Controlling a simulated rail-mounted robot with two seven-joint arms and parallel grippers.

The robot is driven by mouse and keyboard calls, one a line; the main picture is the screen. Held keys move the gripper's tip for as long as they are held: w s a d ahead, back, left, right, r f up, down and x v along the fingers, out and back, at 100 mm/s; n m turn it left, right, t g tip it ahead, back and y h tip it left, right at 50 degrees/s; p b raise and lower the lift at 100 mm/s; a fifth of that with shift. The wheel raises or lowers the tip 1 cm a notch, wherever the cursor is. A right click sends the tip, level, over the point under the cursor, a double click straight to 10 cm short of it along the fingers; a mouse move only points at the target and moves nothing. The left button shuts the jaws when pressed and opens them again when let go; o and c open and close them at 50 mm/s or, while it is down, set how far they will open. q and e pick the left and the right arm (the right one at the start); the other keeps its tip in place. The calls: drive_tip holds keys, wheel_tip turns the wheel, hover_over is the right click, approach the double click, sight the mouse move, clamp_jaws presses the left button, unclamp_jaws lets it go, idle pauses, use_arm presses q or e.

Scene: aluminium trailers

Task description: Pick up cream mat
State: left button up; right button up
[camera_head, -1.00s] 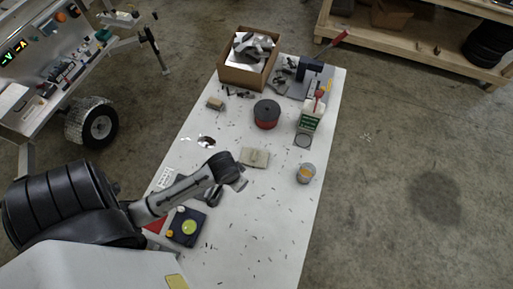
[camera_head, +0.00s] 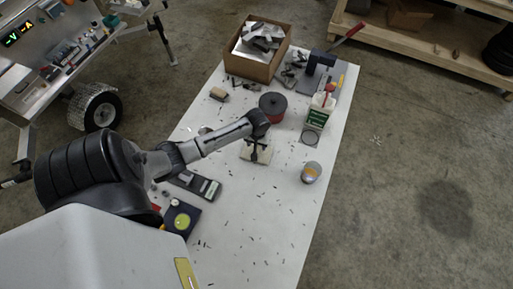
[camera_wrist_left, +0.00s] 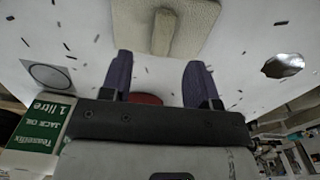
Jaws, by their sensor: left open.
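The cream mat (camera_head: 247,154) lies flat on the white table, near the middle of the head view. It also shows at the top of the left wrist view (camera_wrist_left: 203,22), with a narrow raised cream strip on it. My left gripper (camera_head: 257,152) is over the mat, its fingers pointing down and partly covering it. In the left wrist view its two dark fingers (camera_wrist_left: 159,72) are spread apart with nothing between them. The mat lies beyond the fingertips there; I cannot tell the exact height. My right gripper is not in view.
A dark spool (camera_head: 272,103) stands just behind the mat. A jack oil bottle (camera_head: 319,112) and a tin can (camera_head: 311,173) stand to the right. A cardboard box (camera_head: 250,66) is at the back. Small dark bits are scattered about. The table's front right is mostly clear.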

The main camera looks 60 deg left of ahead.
use_arm(q)
drive_tip(key=shift+s+f, duration=0.1)
drive_tip(key=shift+f, duration=2.75)
drive_tip(key=shift+a, duration=0.1)
drive_tip(key=c, duration=1)
drive_tip(key=shift+r, duration=0.1)
